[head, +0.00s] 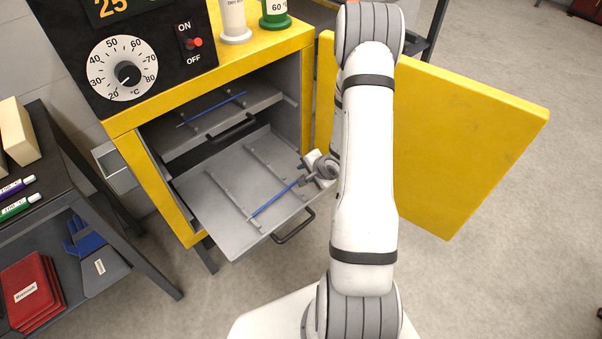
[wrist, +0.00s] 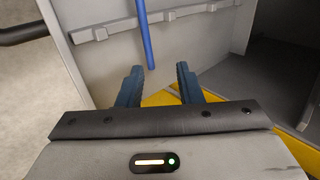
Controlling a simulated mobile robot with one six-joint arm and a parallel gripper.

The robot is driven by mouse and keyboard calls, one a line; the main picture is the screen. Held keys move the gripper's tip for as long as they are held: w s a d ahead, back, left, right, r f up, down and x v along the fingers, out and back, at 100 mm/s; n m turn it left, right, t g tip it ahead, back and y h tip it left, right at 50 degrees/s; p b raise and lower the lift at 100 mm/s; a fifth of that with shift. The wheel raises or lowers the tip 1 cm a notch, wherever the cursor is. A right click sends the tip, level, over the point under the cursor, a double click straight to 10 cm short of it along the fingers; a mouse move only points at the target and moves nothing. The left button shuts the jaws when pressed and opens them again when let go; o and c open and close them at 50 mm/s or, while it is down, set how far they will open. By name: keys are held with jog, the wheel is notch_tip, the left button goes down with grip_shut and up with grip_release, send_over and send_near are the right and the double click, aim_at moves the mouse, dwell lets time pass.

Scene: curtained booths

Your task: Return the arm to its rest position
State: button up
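My gripper (wrist: 159,70) is open in the wrist view, its two dark blue fingers apart. The near end of a blue rod (wrist: 146,35) shows at the level of the fingertips, between them, with gaps on both sides. In the head view my arm reaches from the bottom up past the oven, and my gripper (head: 302,181) is small, low at the right side of the pulled-out lower tray (head: 225,226). The blue rod (head: 273,200) lies across that tray, its right end by the gripper. My arm hides part of the open door.
The yellow oven (head: 165,113) has its yellow door (head: 460,125) swung open to the right. An upper shelf holds another blue rod (head: 213,108). The lower tray's handle (head: 294,227) sticks out in front. A dark rack (head: 60,160) stands at left. Floor at right is clear.

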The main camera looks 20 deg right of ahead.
jog(key=shift+s+d+r, duration=0.1)
jog(key=shift+s+r, duration=0.15)
jog(key=shift+r, duration=0.45)
jog(key=shift+w+r, duration=0.15)
jog(key=shift+r, duration=0.2)
jog(key=s+a+r+n+g+h+p, duration=0.1)
jog(key=s+r+n+h+p, duration=0.2)
jog(key=r, duration=1)
jog(key=s+a+r+n+g+h+p, duration=0.1)
jog(key=r+n+p, duration=0.35)
jog(key=r, duration=0.85)
jog(key=s+a+r+n+g+y+p, duration=0.1)
jog(key=s+a+r+n+p, duration=0.2)
jog(key=s+a+r, duration=0.3)
jog(key=s+a+r+n+g+p, duration=0.1)
jog(key=s+a+r+n+p, duration=0.3)
jog(key=s+r, duration=0.8)
jog(key=shift+a+r+g+y, duration=0.4)
jog(key=shift+a+r, duration=0.25)
jog(key=shift+a, duration=0.3)
